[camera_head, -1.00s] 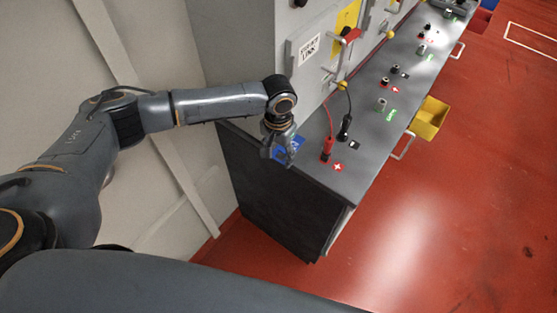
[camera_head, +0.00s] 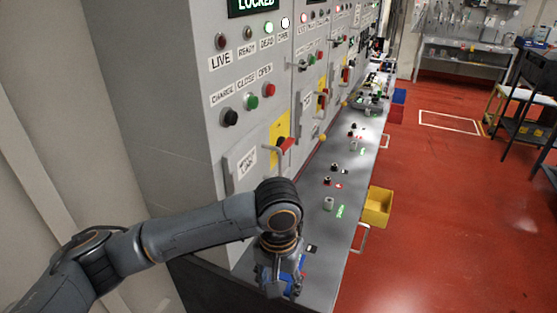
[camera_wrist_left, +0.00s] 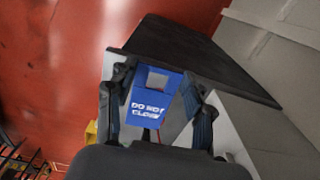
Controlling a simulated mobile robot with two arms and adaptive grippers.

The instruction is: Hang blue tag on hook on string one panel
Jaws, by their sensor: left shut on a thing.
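The blue tag (camera_wrist_left: 150,100) has white lettering that seems to read "DO NOT CLOSE" and a square cutout at one end. My left gripper (camera_wrist_left: 158,108) is shut on it. In the head view the left gripper (camera_head: 280,280) is low over the near end of the grey bench, with a bit of the blue tag (camera_head: 290,277) showing beside the fingers. The nearest grey panel (camera_head: 205,130) stands beyond and above the gripper, with a red-handled lever (camera_head: 285,145) on a yellow plate. I cannot make out the hook. My right gripper is not in view.
The grey bench top (camera_head: 325,235) runs away along the panels with terminals on it. A yellow bin (camera_head: 377,207) hangs at its right side. The red floor (camera_head: 450,220) to the right is clear. A dark trolley (camera_head: 520,110) stands far right.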

